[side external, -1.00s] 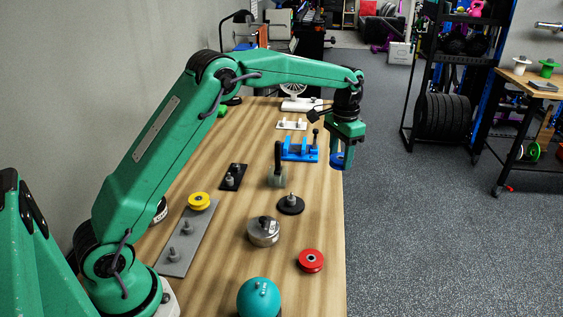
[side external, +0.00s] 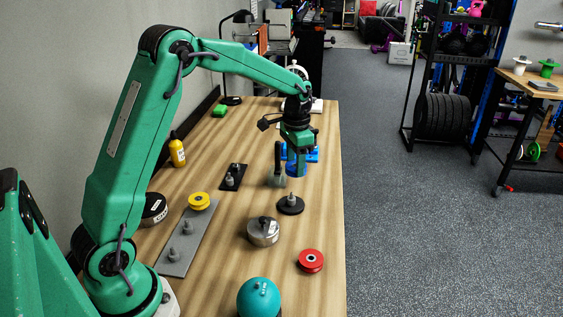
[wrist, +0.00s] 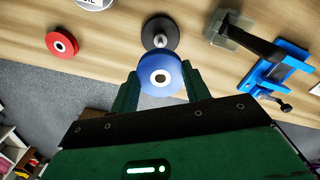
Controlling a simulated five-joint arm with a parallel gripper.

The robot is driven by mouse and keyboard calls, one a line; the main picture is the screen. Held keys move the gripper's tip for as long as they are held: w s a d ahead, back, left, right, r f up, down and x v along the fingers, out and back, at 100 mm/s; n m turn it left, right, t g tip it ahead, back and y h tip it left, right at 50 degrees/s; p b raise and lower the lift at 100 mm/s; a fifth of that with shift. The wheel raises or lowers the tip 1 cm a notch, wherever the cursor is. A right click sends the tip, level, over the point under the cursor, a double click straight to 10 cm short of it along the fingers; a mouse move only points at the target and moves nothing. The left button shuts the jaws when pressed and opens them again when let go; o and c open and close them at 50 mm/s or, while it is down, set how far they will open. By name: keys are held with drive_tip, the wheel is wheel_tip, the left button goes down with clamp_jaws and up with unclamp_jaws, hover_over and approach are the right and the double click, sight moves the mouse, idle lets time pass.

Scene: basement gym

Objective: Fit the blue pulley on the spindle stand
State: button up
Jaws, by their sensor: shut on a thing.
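The blue pulley (side external: 295,171) is held between the fingers of my gripper (side external: 296,162), above the table. In the wrist view the blue pulley (wrist: 160,86) shows its pale hub and dark centre hole, with a green finger on each side. The spindle stand (side external: 291,207) is a round black base with a short grey upright spindle. It stands on the table nearer the camera than the pulley. In the wrist view the spindle stand (wrist: 160,25) is just beyond the pulley, whose rim is close to it in the picture. The spindle looks empty.
A grey block with a black handle (side external: 277,178) and a blue vise (side external: 313,154) are close by. A silver round container (side external: 263,232), red pulley (side external: 311,260) and teal ball-shaped object (side external: 258,298) lie nearer. A grey plate (side external: 174,259) has pegs and a yellow pulley (side external: 199,200).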

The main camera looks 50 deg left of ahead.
sight(291, 193)
drive_tip(key=shift+s+a+f, duration=0.15)
drive_tip(key=shift+s+a, duration=0.15)
drive_tip(key=shift+s, duration=0.15)
drive_tip(key=shift+f, duration=0.2)
drive_tip(key=shift+f, duration=2.7)
drive_tip(key=shift+f, duration=1.55)
drive_tip(key=o, duration=1.1)
drive_tip(key=shift+c, duration=0.2)
drive_tip(key=shift+r, duration=3.9)
